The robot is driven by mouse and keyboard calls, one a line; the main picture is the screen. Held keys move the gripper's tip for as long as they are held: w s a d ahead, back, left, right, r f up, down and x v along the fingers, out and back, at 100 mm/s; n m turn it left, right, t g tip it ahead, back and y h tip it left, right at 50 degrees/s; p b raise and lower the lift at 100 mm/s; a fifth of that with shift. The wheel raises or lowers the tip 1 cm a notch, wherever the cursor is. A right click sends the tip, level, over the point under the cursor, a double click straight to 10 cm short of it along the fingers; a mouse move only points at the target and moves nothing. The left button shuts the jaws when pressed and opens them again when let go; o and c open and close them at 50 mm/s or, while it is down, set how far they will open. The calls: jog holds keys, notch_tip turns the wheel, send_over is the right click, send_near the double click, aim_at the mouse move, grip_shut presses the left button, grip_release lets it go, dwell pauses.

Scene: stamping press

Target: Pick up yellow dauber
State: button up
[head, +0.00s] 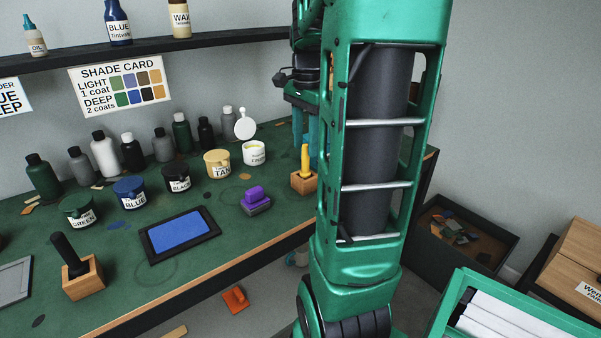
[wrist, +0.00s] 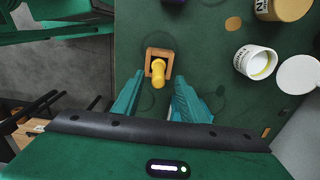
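The yellow dauber (head: 305,158) stands upright in a small wooden block holder (head: 301,183) near the right end of the green bench. In the wrist view the dauber (wrist: 158,73) shows end-on in its wooden holder (wrist: 149,66). My gripper (wrist: 158,82) is open, with one teal finger to the left of the dauber and one to the right. In the head view the gripper (head: 312,125) is above and beside the dauber, partly hidden by my arm. I cannot tell how far the fingertips are above the holder.
A white open jar (head: 254,155) and a tan jar (head: 217,165) stand to the left of the holder. A purple stamp (head: 256,198) lies in front of them. A blue ink pad (head: 179,235) and a dark dauber in a block (head: 76,268) sit farther left. Bottles line the back.

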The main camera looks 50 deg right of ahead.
aim_at(305, 173)
jog(key=shift+a+f, duration=0.1)
jog(key=shift+f, duration=2.55)
grip_shut()
